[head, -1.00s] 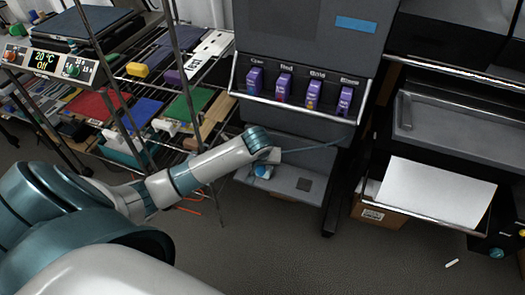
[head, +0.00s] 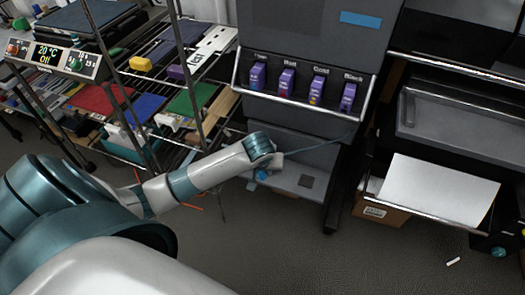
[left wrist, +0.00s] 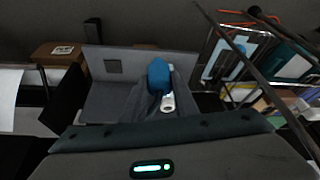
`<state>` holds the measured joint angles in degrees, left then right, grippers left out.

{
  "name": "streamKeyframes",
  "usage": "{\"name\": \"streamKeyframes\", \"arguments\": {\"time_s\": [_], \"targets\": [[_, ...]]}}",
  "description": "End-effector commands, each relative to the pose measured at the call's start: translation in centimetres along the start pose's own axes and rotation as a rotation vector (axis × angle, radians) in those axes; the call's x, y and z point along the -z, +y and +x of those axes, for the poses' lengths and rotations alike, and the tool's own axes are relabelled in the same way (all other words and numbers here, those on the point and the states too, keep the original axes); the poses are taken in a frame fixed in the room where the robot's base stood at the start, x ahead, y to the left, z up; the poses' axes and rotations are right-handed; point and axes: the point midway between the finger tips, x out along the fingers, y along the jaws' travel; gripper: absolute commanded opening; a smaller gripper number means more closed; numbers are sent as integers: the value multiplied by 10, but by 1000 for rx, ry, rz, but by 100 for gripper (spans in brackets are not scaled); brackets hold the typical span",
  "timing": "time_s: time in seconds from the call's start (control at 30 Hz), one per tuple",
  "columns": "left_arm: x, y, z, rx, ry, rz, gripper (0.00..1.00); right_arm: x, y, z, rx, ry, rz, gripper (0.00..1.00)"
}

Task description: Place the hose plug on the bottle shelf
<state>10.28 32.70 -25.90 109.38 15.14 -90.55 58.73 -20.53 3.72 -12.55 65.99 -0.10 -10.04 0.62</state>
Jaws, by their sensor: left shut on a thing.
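The hose plug is blue with a white end (left wrist: 168,103). In the left wrist view its blue part (left wrist: 158,74) shows upright between my dark left fingers (left wrist: 160,98). In the head view, a bit of blue (head: 261,175) shows under my left gripper (head: 268,168), which is shut on the plug. The bottle shelf appears to be the low grey shelf (head: 288,186) under the ink cabinet. It also shows in the left wrist view (left wrist: 103,100). The plug is over or at its left part; I cannot tell whether they touch. My right gripper is not in view.
The ink cabinet with several purple cartridges (head: 287,82) and a metal rail stands above the shelf. A dark square (head: 306,181) marks the shelf's right part. A wire rack (head: 150,90) stands left; a paper tray (head: 435,188) and cardboard box (head: 378,212) are right.

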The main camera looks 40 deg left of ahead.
Motion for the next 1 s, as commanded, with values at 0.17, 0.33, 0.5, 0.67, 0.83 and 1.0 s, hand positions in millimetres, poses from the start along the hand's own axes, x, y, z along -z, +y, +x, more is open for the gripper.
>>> {"name": "streamKeyframes", "arguments": {"time_s": [0.17,0.33,0.5,0.67,0.83,1.0], "targets": [[11,16,-14,-10,5,18,5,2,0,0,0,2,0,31],[29,46,-46,-30,9,61,5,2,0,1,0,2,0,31],[48,83,-95,-60,12,135,5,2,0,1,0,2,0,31],[61,110,-150,-93,13,223,5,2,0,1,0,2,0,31],[67,128,-209,-133,12,324,5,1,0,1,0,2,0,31],[67,130,-255,-166,8,405,5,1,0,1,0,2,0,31]]}}
